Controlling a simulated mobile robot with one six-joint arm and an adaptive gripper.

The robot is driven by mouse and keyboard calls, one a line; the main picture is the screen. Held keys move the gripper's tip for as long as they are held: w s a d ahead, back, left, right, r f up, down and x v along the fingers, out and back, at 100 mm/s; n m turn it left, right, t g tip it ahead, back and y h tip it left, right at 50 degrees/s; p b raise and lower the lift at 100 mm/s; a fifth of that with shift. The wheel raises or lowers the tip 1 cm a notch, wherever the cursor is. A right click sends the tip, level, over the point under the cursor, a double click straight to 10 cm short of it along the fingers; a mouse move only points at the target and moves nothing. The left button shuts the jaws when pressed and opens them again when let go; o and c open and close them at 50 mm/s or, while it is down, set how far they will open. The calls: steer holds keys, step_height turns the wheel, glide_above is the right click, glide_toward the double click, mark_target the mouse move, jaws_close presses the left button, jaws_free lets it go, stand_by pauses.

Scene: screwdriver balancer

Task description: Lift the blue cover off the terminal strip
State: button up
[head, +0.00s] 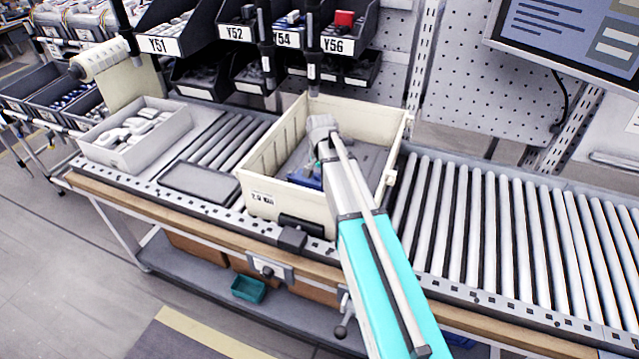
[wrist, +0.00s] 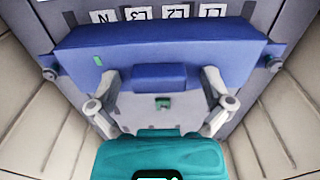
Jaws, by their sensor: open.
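The blue cover (wrist: 160,48) spans the wrist view as a long bar with a small raised block in the middle of its near side. It sits across the grey terminal strip (wrist: 258,12), whose white labels show beyond the cover's far edge, one reading N. My gripper (wrist: 160,86) is open, with one finger on each side of the raised block and gaps between. I cannot tell whether the fingertips touch the cover. In the head view, part of the blue cover (head: 305,180) shows inside the crate beside my arm, which hides the rest and the fingertips.
The cream crate (head: 262,196) stands on a roller conveyor (head: 500,225), its walls close around my gripper. A white tray of parts (head: 100,153) is at the left. Dark bins (head: 240,30) and hanging tools are behind. A monitor (head: 575,30) is upper right.

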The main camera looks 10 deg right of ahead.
steer(key=shift+s+r, duration=0.1)
steer(key=shift+s, duration=0.1)
steer(key=c, duration=1.2)
steer(key=shift+c, duration=0.2)
steer(key=shift+r, duration=0.1)
steer(key=shift+w+r+p, duration=0.1)
steer(key=shift+r+p, duration=0.15)
steer(key=shift+p, duration=0.15)
steer(key=shift+c, duration=0.7)
steer(key=shift+w+r+p, duration=0.15)
steer(key=shift+r+p, duration=0.05)
steer(key=shift+p, duration=0.15)
step_height(320, 180, up, 9)
steer(key=p, duration=0.8)
steer(key=shift+f, duration=0.15)
steer(key=shift+r+p, duration=0.2)
steer(key=shift+p, duration=0.2)
